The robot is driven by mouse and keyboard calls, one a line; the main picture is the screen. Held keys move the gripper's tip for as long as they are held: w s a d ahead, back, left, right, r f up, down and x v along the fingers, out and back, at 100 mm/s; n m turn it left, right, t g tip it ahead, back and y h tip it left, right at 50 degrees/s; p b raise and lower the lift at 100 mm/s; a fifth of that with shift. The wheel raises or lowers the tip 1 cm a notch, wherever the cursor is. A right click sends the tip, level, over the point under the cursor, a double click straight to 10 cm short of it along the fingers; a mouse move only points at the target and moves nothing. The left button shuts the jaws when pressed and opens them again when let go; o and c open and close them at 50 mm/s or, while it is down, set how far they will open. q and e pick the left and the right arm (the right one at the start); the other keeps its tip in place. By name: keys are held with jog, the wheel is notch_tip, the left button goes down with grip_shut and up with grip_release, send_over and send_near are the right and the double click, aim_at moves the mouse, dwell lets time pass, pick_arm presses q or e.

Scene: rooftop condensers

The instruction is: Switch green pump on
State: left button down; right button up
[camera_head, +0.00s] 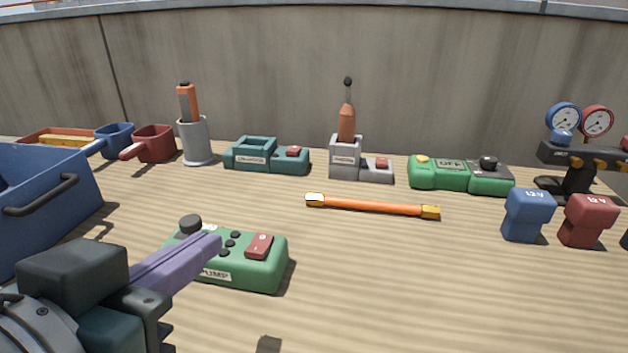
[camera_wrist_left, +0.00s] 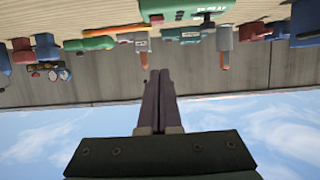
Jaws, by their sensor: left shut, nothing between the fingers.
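The green pump (camera_head: 262,274) is a box labelled PUMP, left of centre on the table. It has a red rocker switch (camera_head: 259,246) on its right part, several small black knobs, and a larger dark knob (camera_head: 190,223) at the back left. The rocker's position is too small to tell. My left gripper (camera_head: 217,244) has purple fingers, shut and empty. They reach over the pump's left part and hide some of it, with the tips left of the red switch. In the wrist view the shut fingers (camera_wrist_left: 158,74) point toward the upside-down pump (camera_wrist_left: 178,11). My right gripper is out of view.
A blue crate (camera_head: 45,175) stands at the left. An orange bar (camera_head: 370,206) lies behind the pump. A second green box (camera_head: 451,172) marked OFF, a teal box (camera_head: 265,157) and a grey holder (camera_head: 346,150) line the back. Table right of the pump is clear.

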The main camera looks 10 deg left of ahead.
pick_arm(q)
jog(key=b, duration=0.3)
send_over(259, 244)
jog(key=s, duration=0.4)
notch_tip(259, 244, down, 4)
jog(key=r, duration=0.1)
jog(key=f, duration=0.2)
jog(key=f+b, duration=0.1)
jog(key=shift+w+a+f, duration=0.1)
jog(key=shift+w+f, duration=0.25)
jog(key=shift+f, duration=0.05)
jog(key=shift+s+f, duration=0.1)
jog(key=shift+f, duration=0.3)
